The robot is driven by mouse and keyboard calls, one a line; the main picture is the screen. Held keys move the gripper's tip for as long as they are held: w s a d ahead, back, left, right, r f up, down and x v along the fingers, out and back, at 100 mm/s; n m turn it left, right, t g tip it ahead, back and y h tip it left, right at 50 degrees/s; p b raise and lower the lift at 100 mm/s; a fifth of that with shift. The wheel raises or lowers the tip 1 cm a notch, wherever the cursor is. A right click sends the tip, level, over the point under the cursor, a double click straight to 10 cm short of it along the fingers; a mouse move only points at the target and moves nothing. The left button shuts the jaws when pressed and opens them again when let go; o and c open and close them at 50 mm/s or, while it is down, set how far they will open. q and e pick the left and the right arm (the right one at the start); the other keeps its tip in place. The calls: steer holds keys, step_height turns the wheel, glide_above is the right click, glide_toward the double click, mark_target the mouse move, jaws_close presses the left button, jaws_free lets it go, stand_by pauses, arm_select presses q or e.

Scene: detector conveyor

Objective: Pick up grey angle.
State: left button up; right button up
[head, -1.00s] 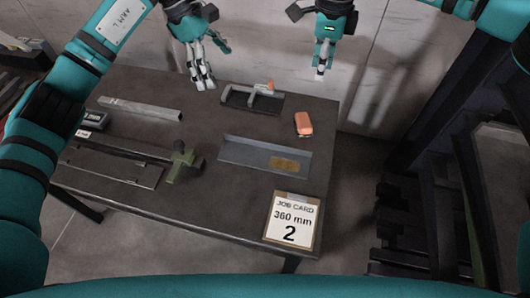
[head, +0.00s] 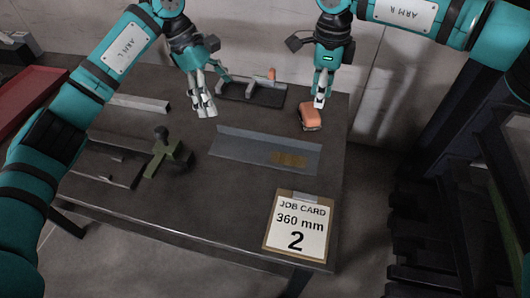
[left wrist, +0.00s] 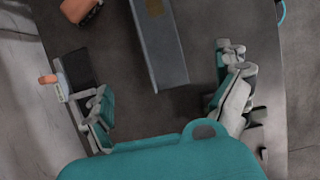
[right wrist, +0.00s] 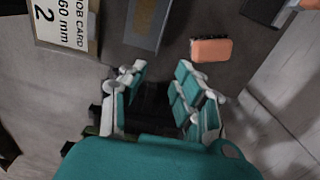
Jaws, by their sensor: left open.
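A long grey angle (head: 250,150), with a raised back flange and a brown patch toward its right end, lies on the dark table in the head view. It also shows in the left wrist view (left wrist: 162,50) and the right wrist view (right wrist: 147,30). My left gripper (head: 205,110) is open and empty, above the table just behind the angle's left end. In the left wrist view the angle's end lies between the spread fingers, beyond them. My right gripper (head: 319,102) is open and appears empty, close to the orange block (head: 311,119); I cannot tell whether they touch.
A dark fixture (head: 255,93) with an orange knob stands behind the angle. A green clamp-like piece (head: 168,155) stands at its left, near another grey bar (head: 140,103). The job card (head: 298,226) reads 360 mm, 2. A red tray (head: 28,95) is at far left.

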mark_target(252, 150)
arm_select(q)
steer(key=shift+s+r, duration=0.1)
arm_select(e)
steer(key=shift+s, duration=0.1)
arm_select(q)
steer(key=x, duration=1.7)
steer(key=shift+f, duration=0.25)
arm_select(e)
step_height(252, 150, down, 17)
steer(key=shift+f, duration=0.2)
steer(key=shift+c, duration=0.2)
arm_select(q)
steer(key=c, duration=0.7)
arm_select(e)
jaws_close()
arm_select(q)
steer(key=c, duration=1)
steer(key=shift+r, duration=0.1)
arm_select(e)
steer(key=shift+r, duration=0.1)
